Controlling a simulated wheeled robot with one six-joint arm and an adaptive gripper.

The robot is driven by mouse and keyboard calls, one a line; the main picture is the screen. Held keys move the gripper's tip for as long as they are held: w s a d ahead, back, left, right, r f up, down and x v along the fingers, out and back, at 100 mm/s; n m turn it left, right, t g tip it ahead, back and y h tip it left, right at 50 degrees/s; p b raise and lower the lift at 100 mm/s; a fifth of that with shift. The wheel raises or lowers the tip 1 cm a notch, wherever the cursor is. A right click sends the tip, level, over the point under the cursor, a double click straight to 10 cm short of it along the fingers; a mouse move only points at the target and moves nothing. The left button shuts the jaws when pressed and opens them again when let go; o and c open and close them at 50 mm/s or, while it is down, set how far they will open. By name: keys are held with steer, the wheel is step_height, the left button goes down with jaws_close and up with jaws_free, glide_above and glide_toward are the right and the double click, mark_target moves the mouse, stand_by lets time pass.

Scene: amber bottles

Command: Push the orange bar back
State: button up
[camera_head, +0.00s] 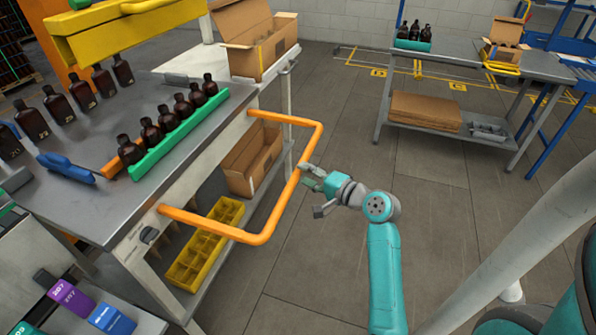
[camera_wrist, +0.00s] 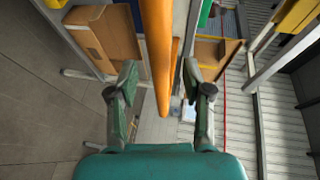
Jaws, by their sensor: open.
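The orange bar (camera_head: 289,188) is a tubular U-shaped handle that sticks out from the side of the grey workbench. My gripper (camera_head: 308,178) is at the outer length of the bar, on its right side in the head view. In the wrist view the bar (camera_wrist: 158,50) runs down between the two fingers of my open gripper (camera_wrist: 160,85), with a gap visible on each side. I cannot tell whether a finger touches the bar.
Amber bottles (camera_head: 168,118) stand in a row beside a green rail (camera_head: 180,133) on the workbench (camera_head: 85,195). Below are a yellow crate (camera_head: 190,272) and a cardboard box (camera_head: 240,183). A second table (camera_head: 455,62) stands at the back right. The floor between is clear.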

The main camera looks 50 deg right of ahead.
mark_target(298, 171)
steer(key=shift+w+d+f, duration=0.1)
steer(key=shift+w+f, duration=0.1)
steer(key=shift+w, duration=0.75)
steer(key=shift+w+f, duration=0.15)
steer(key=shift+w, duration=0.75)
steer(key=shift+c, duration=0.2)
jaws_close()
